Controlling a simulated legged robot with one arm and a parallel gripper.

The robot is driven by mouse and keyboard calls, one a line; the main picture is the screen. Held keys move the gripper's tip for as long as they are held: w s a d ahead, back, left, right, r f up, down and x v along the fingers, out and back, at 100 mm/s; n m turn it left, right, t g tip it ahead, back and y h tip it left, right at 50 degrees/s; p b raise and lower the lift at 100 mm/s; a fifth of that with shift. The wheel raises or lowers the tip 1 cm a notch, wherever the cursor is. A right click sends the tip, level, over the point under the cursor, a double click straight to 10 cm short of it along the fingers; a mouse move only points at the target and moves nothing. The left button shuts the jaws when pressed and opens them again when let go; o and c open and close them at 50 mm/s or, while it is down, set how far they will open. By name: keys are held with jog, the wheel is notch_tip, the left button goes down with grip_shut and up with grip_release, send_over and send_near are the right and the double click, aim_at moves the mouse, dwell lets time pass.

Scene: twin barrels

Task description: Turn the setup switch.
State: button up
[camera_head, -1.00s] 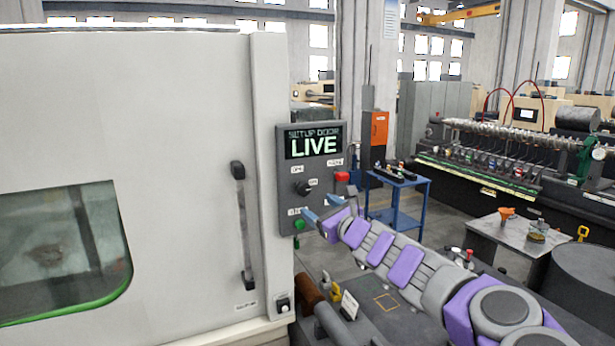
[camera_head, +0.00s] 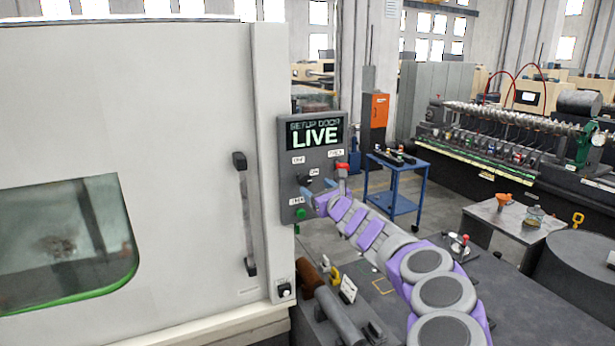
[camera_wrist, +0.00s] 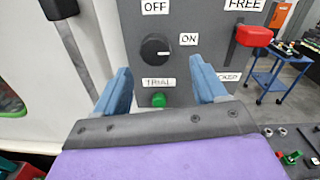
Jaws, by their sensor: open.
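The setup switch is a round black knob (camera_wrist: 155,47) on the grey control panel (camera_head: 335,158). Labels OFF, ON and TRIAL surround it, and its white mark points right, towards ON. The panel's screen (camera_head: 316,134) reads "SETUP DOOR LIVE". My gripper (camera_wrist: 160,68) is open and empty, with its blue fingers either side of and slightly below the knob in the wrist view. I cannot tell how much gap lies between fingertips and panel. In the head view my gripper (camera_head: 318,187) is in front of the panel's lower part and hides part of the knob area.
A green button (camera_wrist: 158,99) sits below the knob, between the fingers in the picture. A red-handled lever (camera_wrist: 253,36) stands right of the knob, under a FREE label. The machine door's black handle (camera_head: 245,213) is left of the panel. A blue cart (camera_head: 394,187) stands behind.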

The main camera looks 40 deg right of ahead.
aim_at(305, 181)
jog(key=shift+w+a+r+p, duration=0.15)
jog(key=shift+w+a+p, duration=0.05)
jog(key=shift+w, duration=0.3)
jog(key=shift+w+a+r+p, duration=0.1)
jog(key=shift+w+a+p, duration=0.1)
jog(key=shift+w, duration=0.3)
jog(key=shift+w+f, duration=0.1)
jog(key=shift+w, duration=0.25)
jog(key=shift+w+d, duration=0.3)
jog(key=shift+w, duration=0.35)
jog(key=shift+w+d+f, duration=0.2)
jog(key=shift+w+d, duration=0.65)
jog(key=shift+w, duration=0.1)
jog(key=shift+w+d+r+p, duration=0.1)
jog(key=shift+w+p, duration=0.2)
jog(key=shift+w+a, duration=0.3)
jog(key=shift+w, duration=0.05)
jog(key=shift+w+a+r, duration=0.1)
jog(key=shift+w+a, duration=0.05)
jog(key=shift+a, duration=0.2)
jog(key=shift+d, duration=0.1)
